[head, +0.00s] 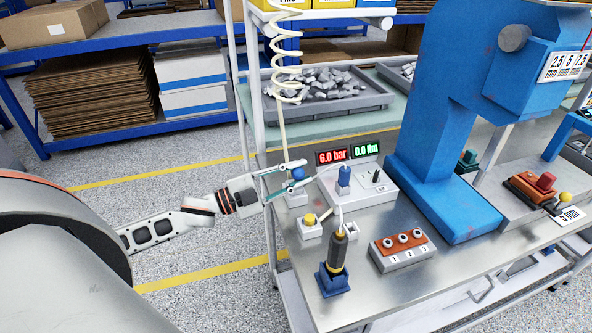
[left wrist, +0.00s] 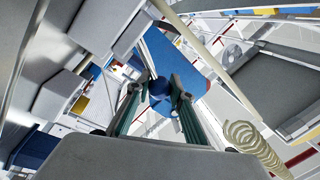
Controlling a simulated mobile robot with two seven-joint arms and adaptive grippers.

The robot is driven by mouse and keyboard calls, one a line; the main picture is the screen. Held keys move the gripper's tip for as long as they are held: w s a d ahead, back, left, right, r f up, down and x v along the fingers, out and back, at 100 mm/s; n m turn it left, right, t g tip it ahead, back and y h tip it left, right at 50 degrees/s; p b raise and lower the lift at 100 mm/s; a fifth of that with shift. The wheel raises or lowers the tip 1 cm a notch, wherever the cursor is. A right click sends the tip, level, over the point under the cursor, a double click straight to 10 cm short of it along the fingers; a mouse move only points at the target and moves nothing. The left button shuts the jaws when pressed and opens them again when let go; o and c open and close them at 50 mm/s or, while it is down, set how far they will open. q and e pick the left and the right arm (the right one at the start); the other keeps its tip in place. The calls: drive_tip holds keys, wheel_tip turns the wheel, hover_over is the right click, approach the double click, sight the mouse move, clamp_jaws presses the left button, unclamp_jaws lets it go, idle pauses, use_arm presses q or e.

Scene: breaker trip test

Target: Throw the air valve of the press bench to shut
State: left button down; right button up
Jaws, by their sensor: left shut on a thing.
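In the left wrist view the blue knob (left wrist: 158,88) sits between the fingertips. The frames show no label on it, so I cannot tell for sure that it is the air valve. A display (head: 332,156) behind it reads 6.0 bar. My right gripper is not in view.
A yellow knob (head: 310,219), a screwdriver (head: 338,250) in a blue holder and a three-button box (head: 402,248) stand in front. The blue press (head: 430,150) rises to the right. A coiled hose (head: 284,75) hangs above.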

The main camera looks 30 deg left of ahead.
use_arm(q)
drive_tip(key=shift+s+d+f+m, duration=0.2)
drive_tip(key=shift+m, duration=0.3)
drive_tip(key=c, duration=1.8)
unclamp_jaws()
drive_tip(key=shift+o, duration=0.2)
drive_tip(key=shift+s, duration=0.1)
drive_tip(key=v, duration=1.2)
drive_tip(key=shift+f, duration=0.1)
